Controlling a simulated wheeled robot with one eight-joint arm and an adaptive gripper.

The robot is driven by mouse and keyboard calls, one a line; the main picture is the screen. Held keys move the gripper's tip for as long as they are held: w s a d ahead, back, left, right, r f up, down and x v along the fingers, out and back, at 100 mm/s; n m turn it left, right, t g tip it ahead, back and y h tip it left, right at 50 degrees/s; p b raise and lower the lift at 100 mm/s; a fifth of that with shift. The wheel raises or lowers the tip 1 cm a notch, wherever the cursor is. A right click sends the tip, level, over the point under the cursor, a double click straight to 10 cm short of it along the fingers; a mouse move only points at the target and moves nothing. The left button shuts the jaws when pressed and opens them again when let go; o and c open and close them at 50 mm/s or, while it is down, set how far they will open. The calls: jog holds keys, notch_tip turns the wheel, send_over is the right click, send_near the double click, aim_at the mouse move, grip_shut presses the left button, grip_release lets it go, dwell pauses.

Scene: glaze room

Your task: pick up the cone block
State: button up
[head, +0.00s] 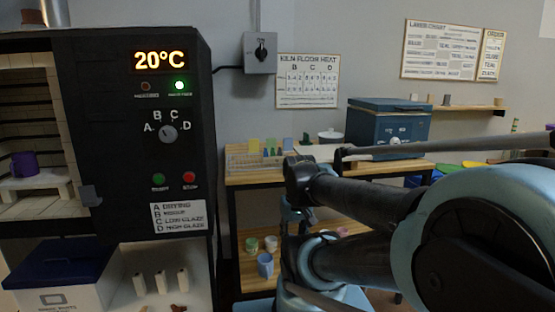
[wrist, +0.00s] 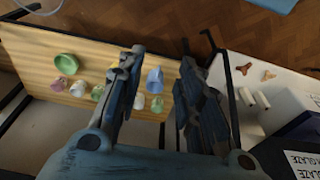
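I cannot pick out the cone block for certain. Small upright blue and green pieces (head: 272,152) stand at the left of the wooden table in the head view and could include it, but they are too small to tell. My gripper (wrist: 161,57) is open in the wrist view, its two fingers well apart with nothing held between them. It points down over a wooden shelf with small cups and bowls. In the head view my arm hides part of the table and much of the area below it.
The shelf (wrist: 185,68) holds a blue cup (wrist: 154,80), a green bowl (wrist: 65,63) and several other small vessels. White posts (head: 160,282) stand under the black kiln (head: 110,150) at left.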

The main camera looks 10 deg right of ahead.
jog(key=o, duration=0.5)
jog(key=shift+s+r, duration=0.2)
jog(key=shift+o, duration=1.3)
jog(key=w+r+m, duration=0.3)
jog(key=w+r, duration=0.1)
jog(key=r, duration=0.4)
jog(key=shift+w, duration=0.3)
notch_tip(320, 180, up, 25)
jog(key=m+g, duration=0.2)
jog(key=m, duration=1.3)
send_over(275, 156)
jog(key=f, duration=1.2)
jog(key=shift+s+d, duration=0.15)
jog(key=shift+s, duration=0.15)
jog(key=shift+w+f, duration=0.15)
jog(key=shift+f, duration=2.45)
